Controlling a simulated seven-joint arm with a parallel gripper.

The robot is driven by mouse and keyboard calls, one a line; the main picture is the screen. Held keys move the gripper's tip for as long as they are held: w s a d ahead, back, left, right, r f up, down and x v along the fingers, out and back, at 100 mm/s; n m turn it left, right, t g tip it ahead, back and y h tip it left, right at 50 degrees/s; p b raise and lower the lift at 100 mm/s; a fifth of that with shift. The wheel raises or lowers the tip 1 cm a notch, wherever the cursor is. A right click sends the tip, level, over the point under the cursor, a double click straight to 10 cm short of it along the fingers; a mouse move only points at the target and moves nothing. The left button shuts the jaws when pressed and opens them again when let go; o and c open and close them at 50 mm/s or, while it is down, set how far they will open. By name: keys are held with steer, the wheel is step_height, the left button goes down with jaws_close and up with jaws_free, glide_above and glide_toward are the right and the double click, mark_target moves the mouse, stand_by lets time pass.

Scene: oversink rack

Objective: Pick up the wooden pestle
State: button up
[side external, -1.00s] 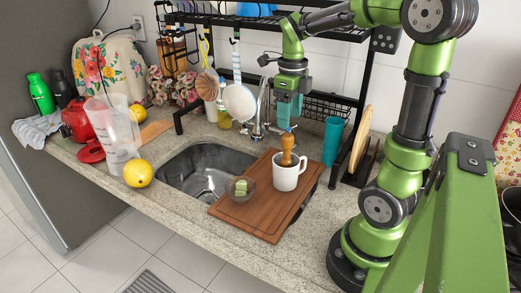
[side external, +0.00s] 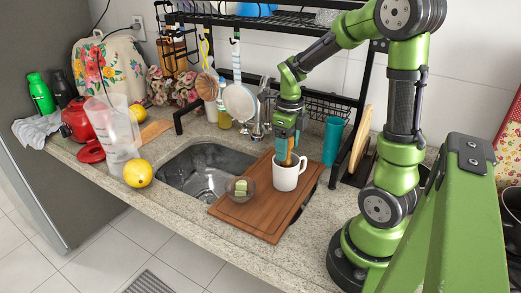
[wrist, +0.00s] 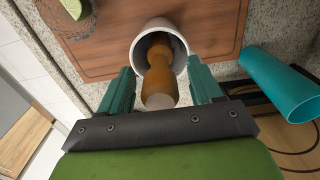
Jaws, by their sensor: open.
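The wooden pestle (wrist: 160,80) stands in a white mug (side external: 287,178), its top sticking out above the rim. The mug (wrist: 147,36) rests on a wooden cutting board (side external: 246,216). My gripper (side external: 287,152) is above the mug, pointing down, with its teal fingers around the pestle's upper part. In the wrist view my gripper (wrist: 160,90) is open, one finger on each side of the pestle, with gaps between fingers and wood. The pestle's lower end is hidden inside the mug.
A glass bowl (side external: 239,189) with green pieces sits on the board, left of the mug. A teal cup (side external: 332,141) stands behind right of the mug. The black rack (side external: 357,130) rises behind my gripper. The sink (side external: 200,170) is left of the board.

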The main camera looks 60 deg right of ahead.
jaws_close()
step_height(320, 180, up, 10)
steer(key=shift+r, duration=0.1)
stand_by(0.5)
